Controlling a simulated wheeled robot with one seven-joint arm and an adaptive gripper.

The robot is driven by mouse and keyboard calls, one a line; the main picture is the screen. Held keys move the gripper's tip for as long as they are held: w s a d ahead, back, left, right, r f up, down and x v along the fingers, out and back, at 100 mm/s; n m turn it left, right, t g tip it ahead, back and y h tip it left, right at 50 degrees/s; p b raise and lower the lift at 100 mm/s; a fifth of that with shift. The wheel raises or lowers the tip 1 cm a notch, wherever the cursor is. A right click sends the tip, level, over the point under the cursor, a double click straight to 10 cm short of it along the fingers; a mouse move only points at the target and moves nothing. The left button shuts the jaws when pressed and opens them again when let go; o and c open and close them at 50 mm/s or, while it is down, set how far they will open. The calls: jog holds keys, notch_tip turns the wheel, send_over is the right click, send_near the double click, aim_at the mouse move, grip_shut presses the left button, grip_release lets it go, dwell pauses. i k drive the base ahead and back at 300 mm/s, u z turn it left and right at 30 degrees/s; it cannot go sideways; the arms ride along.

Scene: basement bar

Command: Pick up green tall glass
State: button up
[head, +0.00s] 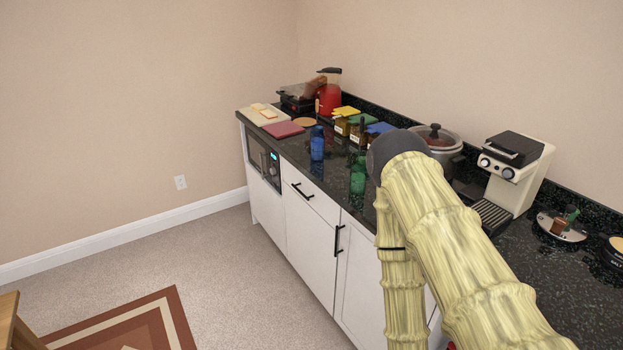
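A green tall glass (358,174) stands upright near the front edge of the dark countertop, just left of my arm in the head view. A blue glass or bottle (317,143) stands farther back and to its left, apart from it. My arm covers the lower right of the picture, and its upper bend is close to the right of the green glass. My gripper does not show in this view.
The black counter (287,150) holds a red blender (330,94), a red board (283,129), several jars, a slow cooker (440,146) and a coffee machine (514,170). White cabinets (306,232) stand below.

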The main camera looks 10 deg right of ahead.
aim_at(358, 173)
jog(key=u, duration=1.25)
jog(key=i, duration=1.9)
jog(key=z, duration=3.4)
